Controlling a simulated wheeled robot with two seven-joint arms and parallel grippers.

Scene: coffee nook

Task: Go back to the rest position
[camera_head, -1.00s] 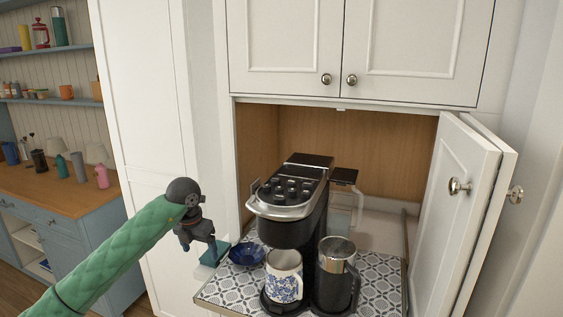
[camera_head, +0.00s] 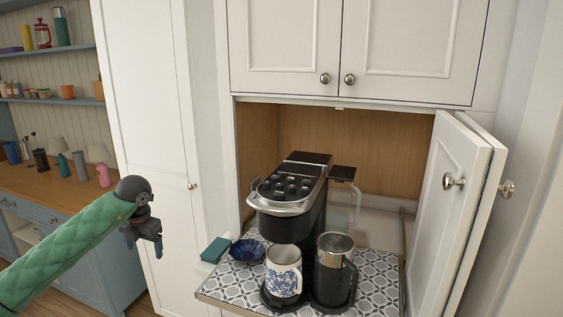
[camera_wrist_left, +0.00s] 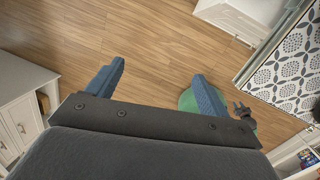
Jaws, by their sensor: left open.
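My left gripper (camera_head: 144,245) hangs at the left of the head view, in front of the tall white cabinet and well left of the coffee machine tray. My green left arm comes in from the lower left of the head view. My right gripper is not clearly seen in the head view; a small dark gripper shape shows at the right of the left wrist view, too small to judge.
A black coffee machine (camera_head: 290,195) stands on a patterned tray (camera_head: 230,288). On the tray are a blue-and-white mug (camera_head: 283,275), a dark frother jug (camera_head: 334,275) and a blue bowl (camera_head: 246,251). A teal box (camera_head: 215,250) sits at its left edge. An open cabinet door (camera_head: 450,220) stands right.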

